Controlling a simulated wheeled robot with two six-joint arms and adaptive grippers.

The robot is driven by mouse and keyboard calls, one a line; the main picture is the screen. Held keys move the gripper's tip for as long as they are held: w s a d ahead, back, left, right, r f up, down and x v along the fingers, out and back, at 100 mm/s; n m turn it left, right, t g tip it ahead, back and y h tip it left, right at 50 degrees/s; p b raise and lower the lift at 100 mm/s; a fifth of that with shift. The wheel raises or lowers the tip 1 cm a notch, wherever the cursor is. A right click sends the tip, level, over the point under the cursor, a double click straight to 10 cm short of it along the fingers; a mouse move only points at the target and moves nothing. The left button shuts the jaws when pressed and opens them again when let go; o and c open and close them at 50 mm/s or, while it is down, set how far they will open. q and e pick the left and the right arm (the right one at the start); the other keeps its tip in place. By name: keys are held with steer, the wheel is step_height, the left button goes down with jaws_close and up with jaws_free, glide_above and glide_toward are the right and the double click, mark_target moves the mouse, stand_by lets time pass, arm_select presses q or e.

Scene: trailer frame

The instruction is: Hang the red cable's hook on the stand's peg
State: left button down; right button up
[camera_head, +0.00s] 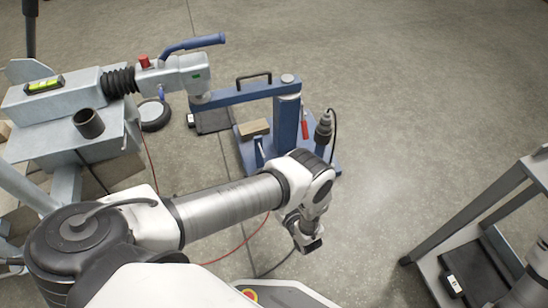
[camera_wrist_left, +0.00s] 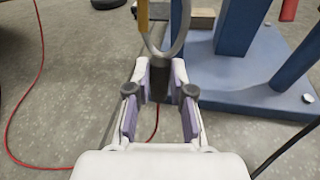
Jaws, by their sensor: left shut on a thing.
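My left gripper (camera_head: 303,243) is at the end of the arm reaching in from the left, in front of the blue stand. In the left wrist view, my left gripper (camera_wrist_left: 160,88) is shut on a dark piece just below a pale metal hook (camera_wrist_left: 181,28), which curves up out of the jaws. The red cable (camera_wrist_left: 10,125) lies in a loop on the floor at left, and a red strand shows under the jaws. The blue stand (camera_head: 287,120) is upright on its base plate. I cannot clearly make out its peg. My right gripper is not in view.
A grey trailer coupling with a blue handle (camera_head: 195,43) stands at upper left, over the stand's horizontal arm. A wood block (camera_head: 254,128) and a dark cylindrical device (camera_head: 323,130) are on the base. A grey cart (camera_head: 435,240) is at right. Open floor lies between.

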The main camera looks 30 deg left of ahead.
arm_select(q)
steer(key=w+d+b+x, duration=0.1)
steer(key=b+x, duration=0.2)
steer(key=x, duration=0.5)
steer(key=shift+w+a, duration=0.35)
steer(key=shift+w, duration=0.1)
stand_by(0.7)
steer(key=c, duration=0.9)
jaws_free()
steer(key=shift+c, duration=0.2)
steer(key=shift+f, duration=0.1)
steer(key=v, duration=1.2)
